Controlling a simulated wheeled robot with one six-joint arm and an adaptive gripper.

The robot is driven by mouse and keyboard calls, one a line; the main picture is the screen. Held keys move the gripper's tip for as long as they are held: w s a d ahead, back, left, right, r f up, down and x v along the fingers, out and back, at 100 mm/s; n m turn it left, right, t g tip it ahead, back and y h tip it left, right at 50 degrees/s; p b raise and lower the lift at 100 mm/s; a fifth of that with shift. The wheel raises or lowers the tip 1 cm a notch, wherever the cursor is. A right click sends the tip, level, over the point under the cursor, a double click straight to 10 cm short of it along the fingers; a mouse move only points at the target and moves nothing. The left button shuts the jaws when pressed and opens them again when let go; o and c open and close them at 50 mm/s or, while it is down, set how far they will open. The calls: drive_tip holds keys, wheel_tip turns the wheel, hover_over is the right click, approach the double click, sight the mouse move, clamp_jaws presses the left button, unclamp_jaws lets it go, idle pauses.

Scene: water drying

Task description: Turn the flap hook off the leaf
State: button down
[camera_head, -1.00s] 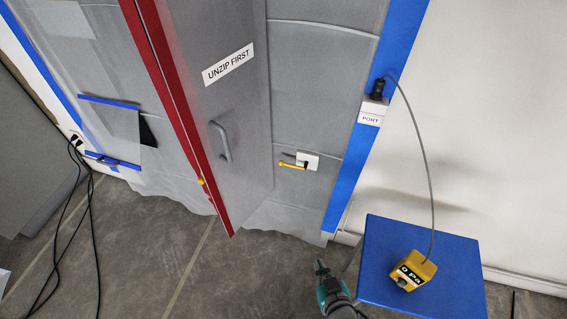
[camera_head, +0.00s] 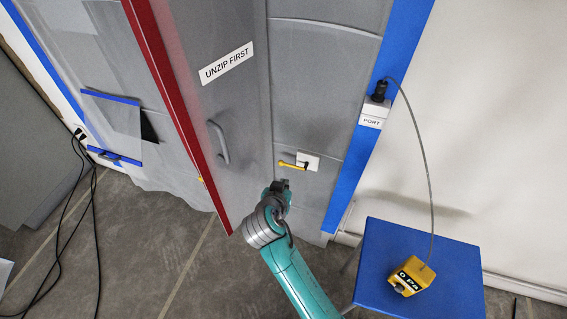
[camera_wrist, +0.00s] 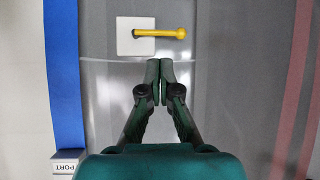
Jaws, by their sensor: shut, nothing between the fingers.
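The flap hook (camera_head: 289,165) is a yellow bar with a knob end, pivoted on a white square plate (camera_head: 310,161) on the grey sheeting. It lies roughly level, its knob end reaching left toward the leaf (camera_head: 222,100), the grey panel with a handle and red edge. In the wrist view the hook (camera_wrist: 164,33) points right from its plate (camera_wrist: 126,45). My gripper (camera_head: 280,186) is just below the hook in the head view. In the wrist view my gripper (camera_wrist: 160,64) is shut and empty, its fingertips together below the hook, apart from it in the picture.
A blue stool (camera_head: 450,262) with a yellow gauge box (camera_head: 409,277) stands at the right. A cable runs from the gauge up to the port plug (camera_head: 379,90). The leaf's grey handle (camera_head: 220,142) sticks out left of the hook. Black cables (camera_head: 72,215) lie at the left.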

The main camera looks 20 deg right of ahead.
drive_tip(key=w+a+r+m+h, duration=0.1)
drive_tip(key=w+r, duration=0.2)
drive_tip(key=r, duration=0.1)
drive_tip(key=shift+w+a+r+m+g, duration=0.25)
drive_tip(key=shift+w+a+m+g, duration=0.05)
drive_tip(key=shift+a+g, duration=0.1)
drive_tip(key=shift+d, duration=0.15)
hover_over(284, 164)
drive_tip(key=s+a, duration=0.1)
drive_tip(key=s, duration=0.2)
wheel_tip(284, 164, down, 5)
drive_tip(key=f, duration=0.1)
drive_tip(key=w+f, duration=0.1)
drive_tip(key=f, duration=0.1)
drive_tip(key=shift+d+f, duration=0.2)
drive_tip(key=shift+f, duration=0.55)
